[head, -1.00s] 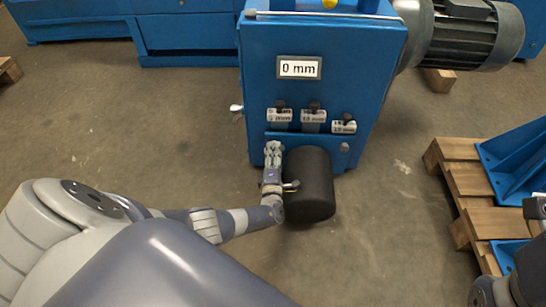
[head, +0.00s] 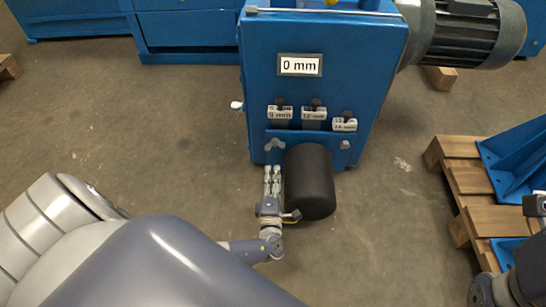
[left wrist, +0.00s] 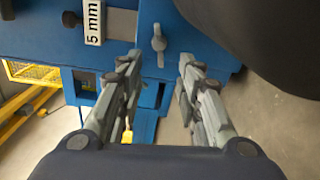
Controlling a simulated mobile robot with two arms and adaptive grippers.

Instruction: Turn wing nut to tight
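A grey wing nut (head: 275,145) sits on the lower front plate of the blue machine housing (head: 325,90), left of the black cylinder (head: 309,182). In the left wrist view the wing nut (left wrist: 159,45) has its wings roughly upright in the picture. My left gripper (head: 272,170) is just in front of it, apart from it. In the left wrist view my left gripper (left wrist: 161,62) is open and empty, and the wing nut shows between and beyond the fingertips. My right arm shows only in part at the right edge, and I cannot make out its gripper.
The black cylinder stands close to the right of my left gripper. A "0 mm" label (head: 300,66) is above several small labelled parts. A white knob (head: 237,105) juts from the housing's left side. A wooden pallet (head: 470,190) with blue brackets is at right.

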